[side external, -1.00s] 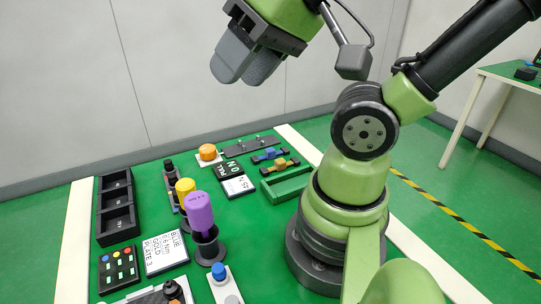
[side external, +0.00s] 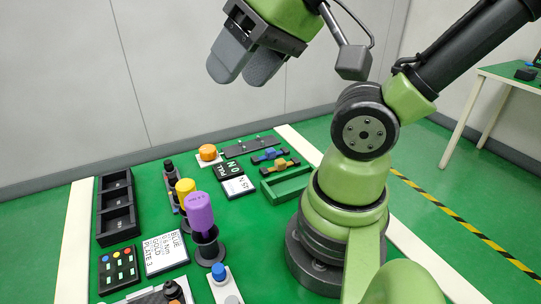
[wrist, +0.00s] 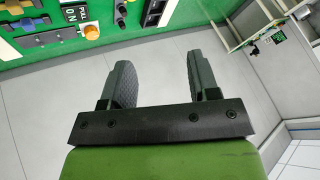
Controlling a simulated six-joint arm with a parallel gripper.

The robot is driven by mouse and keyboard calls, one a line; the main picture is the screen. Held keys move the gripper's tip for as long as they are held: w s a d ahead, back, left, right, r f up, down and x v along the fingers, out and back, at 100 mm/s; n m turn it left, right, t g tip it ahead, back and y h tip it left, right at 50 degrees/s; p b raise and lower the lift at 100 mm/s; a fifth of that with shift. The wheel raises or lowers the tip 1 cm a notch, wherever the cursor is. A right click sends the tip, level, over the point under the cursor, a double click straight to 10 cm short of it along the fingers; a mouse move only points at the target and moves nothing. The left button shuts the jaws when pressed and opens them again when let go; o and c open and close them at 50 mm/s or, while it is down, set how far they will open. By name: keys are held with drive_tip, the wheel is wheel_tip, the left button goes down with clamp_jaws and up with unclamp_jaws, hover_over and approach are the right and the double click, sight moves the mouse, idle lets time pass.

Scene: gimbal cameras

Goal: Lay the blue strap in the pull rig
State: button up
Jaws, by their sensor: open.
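The blue strap (side external: 270,154) is a small blue piece lying on a dark holder towards the back of the green table in the side external view. A similar gold strap (side external: 282,163) lies just in front of it. A dark plate with several upright pins (side external: 250,146) lies left of the straps and looks like the pull rig, beside an orange knob (side external: 208,152). My gripper (side external: 243,80) is open and empty, high above the table. In the wrist view my gripper (wrist: 160,78) has its fingers apart with only floor between them.
A green tray (side external: 287,186) lies in front of the straps. A black compartment box (side external: 117,207) is at the left. The air around my gripper is clear.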

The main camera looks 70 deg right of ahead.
drive_tip(key=m+g+h, duration=0.2)
drive_tip(key=m+g, duration=0.5)
drive_tip(key=m, duration=1.6)
hover_over(269, 150)
drive_tip(key=s, duration=0.1)
wheel_tip(269, 150, down, 21)
drive_tip(key=shift+d+f, duration=0.1)
drive_tip(key=shift+f, duration=0.05)
wheel_tip(269, 150, down, 4)
drive_tip(key=shift+r, duration=0.2)
drive_tip(key=shift+w+f, duration=0.25)
drive_tip(key=shift+f, duration=1.3)
drive_tip(key=shift+w+f, duration=0.2)
drive_tip(key=shift+f, duration=1.3)
drive_tip(key=c, duration=1)
